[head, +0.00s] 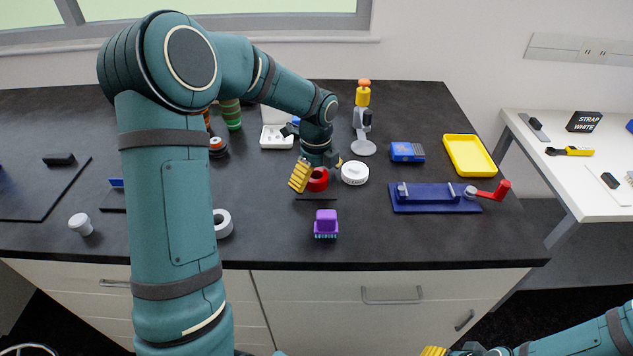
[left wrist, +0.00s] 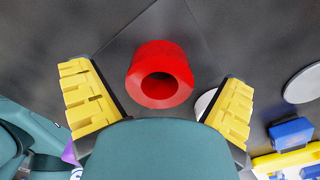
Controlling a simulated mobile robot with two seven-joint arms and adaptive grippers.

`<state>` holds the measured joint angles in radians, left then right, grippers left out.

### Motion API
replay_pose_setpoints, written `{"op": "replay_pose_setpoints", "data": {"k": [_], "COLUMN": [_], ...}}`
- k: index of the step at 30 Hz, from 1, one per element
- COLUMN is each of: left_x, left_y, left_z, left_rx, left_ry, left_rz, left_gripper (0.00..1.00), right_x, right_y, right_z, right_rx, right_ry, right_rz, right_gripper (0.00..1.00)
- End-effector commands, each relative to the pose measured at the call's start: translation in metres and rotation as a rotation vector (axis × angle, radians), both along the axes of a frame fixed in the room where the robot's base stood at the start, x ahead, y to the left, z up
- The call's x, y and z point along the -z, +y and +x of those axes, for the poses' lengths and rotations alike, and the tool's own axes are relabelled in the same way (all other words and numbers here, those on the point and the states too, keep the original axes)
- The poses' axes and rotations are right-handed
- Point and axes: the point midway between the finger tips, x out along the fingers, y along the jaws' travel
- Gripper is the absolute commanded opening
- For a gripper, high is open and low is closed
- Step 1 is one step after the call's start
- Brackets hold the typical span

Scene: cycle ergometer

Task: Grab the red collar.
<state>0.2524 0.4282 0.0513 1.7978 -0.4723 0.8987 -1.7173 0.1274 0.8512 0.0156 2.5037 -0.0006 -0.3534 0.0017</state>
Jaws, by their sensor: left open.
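The red collar (head: 318,181) is a short ring with a dark hole, on a dark flat square near the middle of the counter. In the left wrist view the collar (left wrist: 160,53) sits upper centre, its hole facing the camera. My left gripper (head: 317,172) is open just above the collar. In the left wrist view its yellow-padded fingers (left wrist: 160,88) stand either side of the collar, with a gap on each side and no visible contact. My right gripper (head: 437,351) barely shows at the bottom edge; its jaws are mostly cut off.
A white round disc (head: 355,173) lies close right of the collar. A purple block (head: 326,224) stands in front. A blue fixture with a red crank (head: 436,198), a blue box (head: 407,152) and a yellow tray (head: 469,155) are to the right. A white ring (head: 223,224) is left.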

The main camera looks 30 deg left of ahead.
Motion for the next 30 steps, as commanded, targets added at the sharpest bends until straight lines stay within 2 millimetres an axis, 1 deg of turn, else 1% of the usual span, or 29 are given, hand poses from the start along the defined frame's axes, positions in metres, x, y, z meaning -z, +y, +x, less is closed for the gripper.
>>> {"op": "replay_pose_setpoints", "data": {"k": [1,6,7,8,9,11,12,13,14,24,26,29,30], "left_x": [0.003,0.002,0.002,0.002,0.002,0.002,0.002,0.002,0.002,-0.001,-0.007,-0.022,-0.030], "left_y": [0.000,0.000,0.000,0.000,0.000,0.000,0.000,0.000,0.000,0.000,0.000,0.000,-0.001], "left_z": [0.000,0.000,0.000,0.000,0.000,0.000,0.000,0.000,0.000,0.000,0.001,0.001,0.001], "left_rx": [0.000,0.000,0.000,0.000,0.000,0.000,0.000,0.000,0.000,0.000,0.000,0.001,0.001], "left_ry": [0.000,-0.001,-0.001,-0.001,-0.001,-0.001,-0.001,-0.001,-0.001,-0.002,-0.003,-0.003,-0.005], "left_rz": [0.000,0.000,0.000,0.000,0.000,0.000,0.000,0.000,0.000,0.001,0.000,0.000,0.000], "left_gripper": [0.99,0.99,0.95,0.85,0.71,0.50,0.36,0.25,0.21,0.21,0.21,0.21,0.21], "right_x": [0.001,0.000,0.000,0.000,0.000,0.000,0.000,0.000,0.000,-0.001,-0.003,-0.007,-0.010], "right_y": [0.000,0.000,0.000,0.000,0.000,0.000,0.000,0.000,0.000,0.000,0.000,0.000,0.000], "right_z": [0.000,0.000,0.000,0.000,0.000,0.000,0.000,0.000,0.000,0.000,0.000,-0.001,-0.001], "right_rx": [0.000,0.000,0.000,0.000,0.000,0.000,0.000,0.000,0.000,0.000,0.000,-0.001,0.000], "right_ry": [-0.001,-0.001,-0.001,-0.001,-0.001,-0.001,-0.001,-0.001,-0.001,0.000,0.000,0.002,0.003], "right_rz": [0.000,0.000,0.000,0.000,0.000,0.000,0.000,0.000,0.000,0.000,0.000,0.000,0.000], "right_gripper": [0.47,0.47,0.47,0.47,0.47,0.47,0.47,0.47,0.47,0.47,0.47,0.47,0.47]}}
